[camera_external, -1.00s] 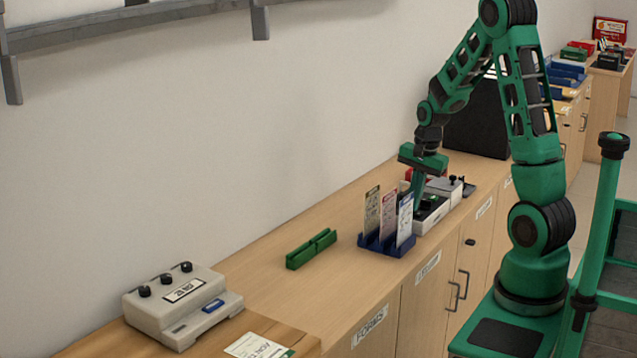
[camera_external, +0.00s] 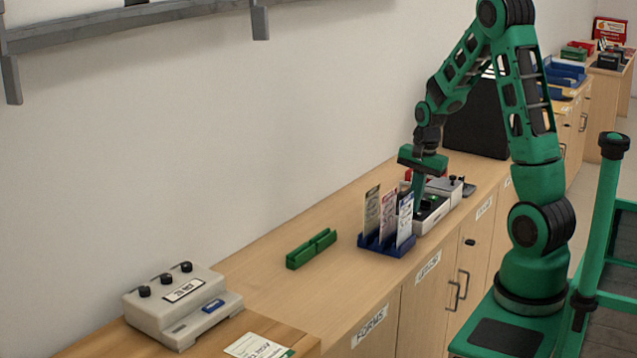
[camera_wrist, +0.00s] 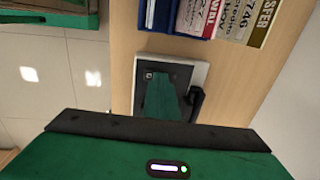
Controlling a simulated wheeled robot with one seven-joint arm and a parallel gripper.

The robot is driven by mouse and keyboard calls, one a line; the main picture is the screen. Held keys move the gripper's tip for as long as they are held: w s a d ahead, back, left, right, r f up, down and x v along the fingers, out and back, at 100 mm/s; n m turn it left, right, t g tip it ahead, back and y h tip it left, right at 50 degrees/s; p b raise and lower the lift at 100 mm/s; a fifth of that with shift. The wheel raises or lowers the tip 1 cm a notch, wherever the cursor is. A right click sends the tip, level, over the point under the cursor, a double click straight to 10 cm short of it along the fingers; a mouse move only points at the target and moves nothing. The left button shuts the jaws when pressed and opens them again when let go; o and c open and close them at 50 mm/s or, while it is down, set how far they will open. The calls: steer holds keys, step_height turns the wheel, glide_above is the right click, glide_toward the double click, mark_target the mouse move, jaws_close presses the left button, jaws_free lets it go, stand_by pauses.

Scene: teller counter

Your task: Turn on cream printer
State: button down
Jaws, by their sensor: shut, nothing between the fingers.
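A cream-white box with a dark top panel (camera_external: 434,215), which appears to be the printer, stands on the counter just behind the blue leaflet holder. My gripper (camera_external: 417,208) is shut and empty, pointing down at this box. In the wrist view my green fingers (camera_wrist: 163,105) lie over the dark panel of the pale-rimmed box (camera_wrist: 203,73). A black lever or knob (camera_wrist: 196,98) is beside them. A green spot (camera_external: 430,201) shows on the panel in the external view. I cannot tell whether my fingertips touch the panel; they hide part of it.
The blue holder (camera_external: 386,244) with upright leaflets stands close in front of the box. A green holder (camera_external: 311,249) lies nearer on the counter. A grey-cream device with black knobs (camera_external: 180,307) is at front left. Counter between them is clear.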

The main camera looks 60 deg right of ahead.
mark_target(420, 214)
steer(key=shift+s, duration=0.6)
step_height(420, 214, up, 14)
steer(key=s, duration=0.2)
steer(key=shift+w+f, duration=0.1)
stand_by(0.4)
steer(key=shift+w, duration=0.55)
steer(key=f, duration=0.4)
steer(key=w+f, duration=0.1)
steer(key=f, duration=0.4)
steer(key=w+f, duration=0.1)
steer(key=f, duration=0.3)
steer(key=shift+w+f, duration=0.1)
steer(key=shift+f, duration=0.25)
